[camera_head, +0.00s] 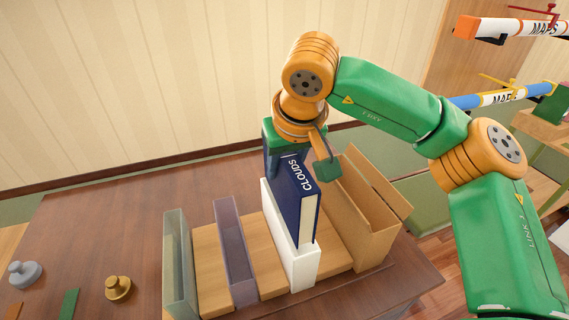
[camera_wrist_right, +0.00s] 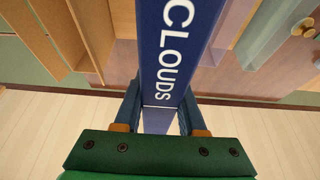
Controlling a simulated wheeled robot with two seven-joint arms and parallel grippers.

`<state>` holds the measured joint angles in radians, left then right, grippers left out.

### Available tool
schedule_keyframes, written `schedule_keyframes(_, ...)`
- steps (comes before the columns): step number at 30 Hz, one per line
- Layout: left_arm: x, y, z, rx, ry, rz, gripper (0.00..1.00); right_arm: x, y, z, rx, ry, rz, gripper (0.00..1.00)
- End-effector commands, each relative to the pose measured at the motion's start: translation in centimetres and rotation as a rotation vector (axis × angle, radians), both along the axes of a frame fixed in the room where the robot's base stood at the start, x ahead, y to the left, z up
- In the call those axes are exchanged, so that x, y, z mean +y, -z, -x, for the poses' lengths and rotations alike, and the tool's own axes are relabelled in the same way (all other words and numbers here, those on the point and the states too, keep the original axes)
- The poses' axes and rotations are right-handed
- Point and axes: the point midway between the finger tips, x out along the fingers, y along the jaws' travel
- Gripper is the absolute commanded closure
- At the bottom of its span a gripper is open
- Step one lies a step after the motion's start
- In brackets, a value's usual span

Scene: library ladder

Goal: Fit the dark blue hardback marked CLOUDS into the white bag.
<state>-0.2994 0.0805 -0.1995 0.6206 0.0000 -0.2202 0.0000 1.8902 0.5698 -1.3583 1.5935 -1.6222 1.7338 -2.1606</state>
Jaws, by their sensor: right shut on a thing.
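The dark blue hardback marked CLOUDS (camera_head: 291,197) stands upright with its lettered spine facing up. In the right wrist view its spine (camera_wrist_right: 170,50) runs away from between my fingers. The white bag (camera_head: 302,270) is a narrow upright sleeve on the table. The book's lower part is hidden behind the bag's walls, so it appears to be inside the opening; how deep it sits I cannot tell. My right gripper (camera_wrist_right: 158,115) is shut on the book's far end, and the bag is not clear in that view. My left gripper is not in view.
An open cardboard box (camera_head: 365,225) stands close on the right. Grey (camera_head: 25,273) and brass (camera_head: 118,288) knobs sit at the left.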

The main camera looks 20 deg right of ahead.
Motion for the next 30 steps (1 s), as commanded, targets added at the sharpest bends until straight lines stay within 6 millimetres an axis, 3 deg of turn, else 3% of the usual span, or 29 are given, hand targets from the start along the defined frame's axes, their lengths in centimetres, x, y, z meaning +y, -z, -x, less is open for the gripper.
schedule_keyframes(30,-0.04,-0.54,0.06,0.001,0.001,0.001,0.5,0.01,-0.05,0.04,-0.001,0.0,0.0,1.0)
